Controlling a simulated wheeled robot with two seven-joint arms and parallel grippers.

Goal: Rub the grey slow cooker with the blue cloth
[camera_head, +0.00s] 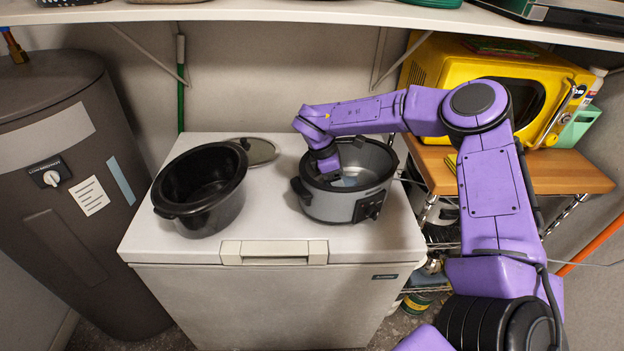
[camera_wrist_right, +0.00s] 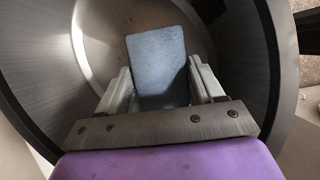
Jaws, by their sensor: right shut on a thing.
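The grey slow cooker (camera_head: 338,204) stands open on the right part of the white chest freezer's lid. My right gripper (camera_head: 335,178) reaches down inside it from above. In the right wrist view my right gripper (camera_wrist_right: 163,92) is shut on the blue cloth (camera_wrist_right: 158,58), which stands up flat between the two pale fingers. The cooker's metal inner wall (camera_wrist_right: 50,80) surrounds the fingers and cloth in that view. Only a small light-blue patch of the cloth (camera_head: 348,181) shows in the head view. I cannot tell whether the cloth touches the cooker. My left gripper is not in view.
A black oval pot (camera_head: 205,190) stands left of the cooker on the freezer (camera_head: 275,284), with a glass lid (camera_head: 262,150) behind it. A yellow microwave (camera_head: 480,75) sits on a wooden shelf (camera_head: 575,172) at right. A long shelf (camera_head: 300,10) runs overhead.

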